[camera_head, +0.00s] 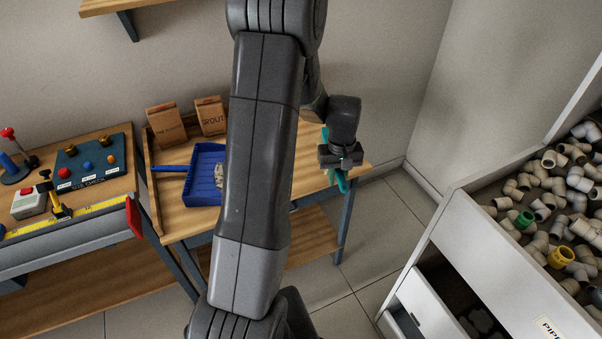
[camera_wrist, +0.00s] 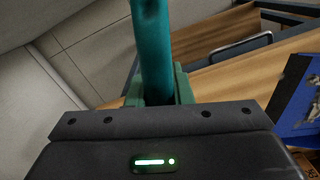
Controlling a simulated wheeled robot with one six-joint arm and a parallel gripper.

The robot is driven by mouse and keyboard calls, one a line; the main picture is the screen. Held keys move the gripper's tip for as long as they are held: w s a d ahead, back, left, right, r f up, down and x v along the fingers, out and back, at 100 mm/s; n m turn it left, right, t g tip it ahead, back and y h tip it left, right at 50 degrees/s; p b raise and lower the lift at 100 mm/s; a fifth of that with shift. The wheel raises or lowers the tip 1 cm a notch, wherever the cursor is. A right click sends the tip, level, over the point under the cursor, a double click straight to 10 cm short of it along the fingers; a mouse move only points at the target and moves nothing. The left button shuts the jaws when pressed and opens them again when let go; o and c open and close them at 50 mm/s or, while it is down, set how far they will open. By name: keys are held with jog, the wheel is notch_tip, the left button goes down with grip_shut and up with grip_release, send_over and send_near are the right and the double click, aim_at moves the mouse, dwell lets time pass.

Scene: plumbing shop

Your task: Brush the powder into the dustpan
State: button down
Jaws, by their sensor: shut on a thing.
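The blue dustpan (camera_head: 203,170) lies on the wooden bench, its handle pointing left. A pale grey patch that looks like powder (camera_head: 219,176) shows at its right side, partly hidden behind my arm. My gripper (camera_head: 340,176) is over the right end of the bench, to the right of the dustpan and apart from it. It is shut on a teal handle, which looks like the brush's handle (camera_wrist: 152,45), between its green fingers in the wrist view. The brush's bristles are not visible. Part of the blue dustpan shows at the right edge of the wrist view (camera_wrist: 300,108).
Two brown cartons (camera_head: 211,116) stand at the back of the wooden bench (camera_head: 180,222). A second bench with a control panel (camera_head: 92,160) is at left. A white bin of pipe fittings (camera_head: 540,200) stands at right. Tiled floor lies between bench and bin.

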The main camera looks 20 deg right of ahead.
jog(key=s+d, duration=0.3)
jog(key=s, duration=0.1)
jog(key=b, duration=0.4)
send_near(219, 200)
jog(key=f, duration=0.3)
jog(key=s+f, duration=0.1)
jog(key=f, duration=0.4)
jog(key=shift+s+f, duration=0.3)
jog(key=shift+s, duration=0.05)
notch_tip(219, 200, up, 6)
jog(key=p, duration=0.4)
jog(key=shift+d+f, duration=0.15)
jog(key=shift+f, duration=0.1)
jog(key=s+d+r+p, duration=0.1)
jog(key=s+d+r, duration=0.1)
jog(key=d, duration=0.3)
jog(key=shift+d+r+p, duration=0.3)
jog(key=shift+d+r, duration=0.05)
jog(key=shift+r, duration=0.35)
jog(key=shift+d, duration=0.1)
